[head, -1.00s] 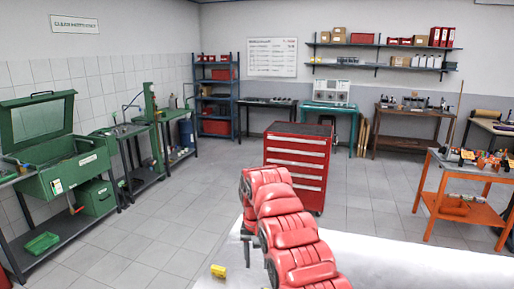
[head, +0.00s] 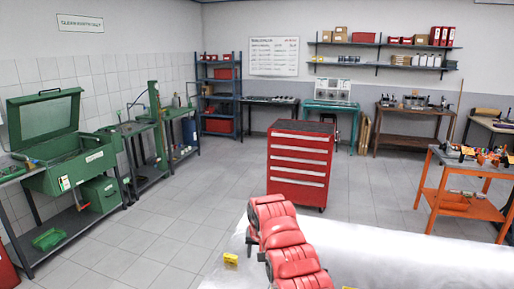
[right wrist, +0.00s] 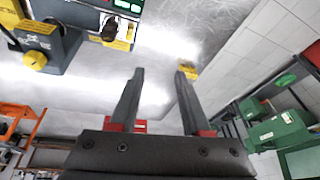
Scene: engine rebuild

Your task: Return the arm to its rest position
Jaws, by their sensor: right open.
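My right gripper (right wrist: 160,74) shows in the right wrist view with its two dark fingers spread apart and nothing between the tips. It is over a bright metal worktop (right wrist: 165,35), clear of the things on it. In the head view a red segmented arm of mine rises from the bottom edge over the same worktop (head: 400,255); its gripper is hidden there. My left gripper is in neither view.
A yellow block (head: 231,259) lies at the worktop's left end. A grey device with yellow knobs (right wrist: 50,42) stands on the worktop. Beyond are a red tool chest (head: 299,165), an orange bench (head: 465,200) and green machines (head: 75,160). Open floor lies to the left.

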